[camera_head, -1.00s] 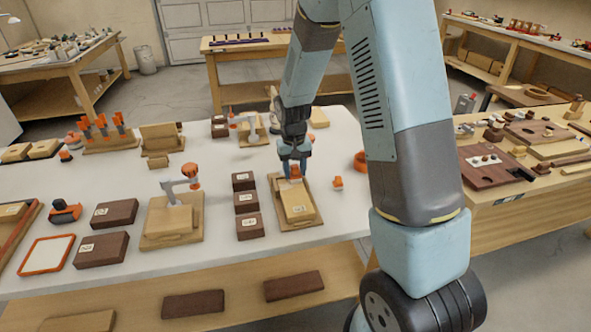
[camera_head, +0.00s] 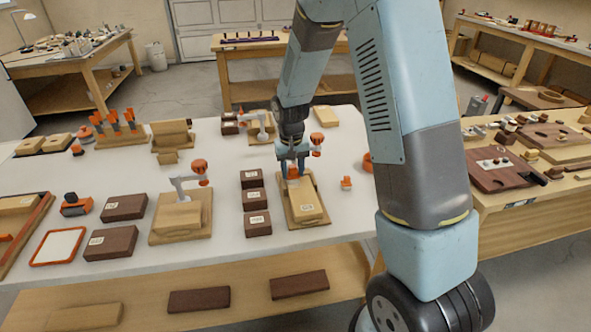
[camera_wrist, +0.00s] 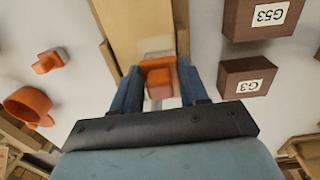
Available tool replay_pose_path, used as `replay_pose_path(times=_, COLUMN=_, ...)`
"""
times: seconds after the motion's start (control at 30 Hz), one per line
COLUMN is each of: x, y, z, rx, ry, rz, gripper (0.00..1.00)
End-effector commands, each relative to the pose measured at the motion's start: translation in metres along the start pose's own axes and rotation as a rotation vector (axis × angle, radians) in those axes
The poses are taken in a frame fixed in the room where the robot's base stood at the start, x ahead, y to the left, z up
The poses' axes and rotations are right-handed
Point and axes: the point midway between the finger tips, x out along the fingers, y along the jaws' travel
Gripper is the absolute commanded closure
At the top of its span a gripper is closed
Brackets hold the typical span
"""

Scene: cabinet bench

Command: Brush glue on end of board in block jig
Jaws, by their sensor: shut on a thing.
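The pale board (camera_head: 308,208) lies flat in the wooden block jig (camera_head: 322,219) on the white bench. It runs up from my fingers in the wrist view (camera_wrist: 140,25). My gripper (camera_head: 292,168) is over the far end of the jig, pointing down. In the wrist view, my gripper (camera_wrist: 158,92) is shut on the orange handle of the brush (camera_wrist: 158,78). A greyish tip shows at the board's end. I cannot tell whether it touches the board. The glue itself is not visible.
Dark labelled blocks (camera_head: 256,222) stand close left of the jig. A small orange piece (camera_head: 347,183) stands to its right. An orange knob (camera_head: 316,140) shows beside my gripper. Another clamp jig (camera_head: 180,222) is farther left. The bench's front edge is near the jig.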

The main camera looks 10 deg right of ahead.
Motion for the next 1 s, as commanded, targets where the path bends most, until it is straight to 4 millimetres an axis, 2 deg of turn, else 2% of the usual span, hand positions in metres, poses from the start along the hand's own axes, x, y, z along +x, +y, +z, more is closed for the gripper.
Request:
replay_pose_path(times=0.27, x=0.000, y=0.001, z=0.000, rx=0.000, ry=0.000, rz=0.000, gripper=1.00)
replay_pose_path(times=1.0, x=0.003, y=0.026, z=0.001, rx=0.002, ry=-0.003, rz=0.001, gripper=1.00)
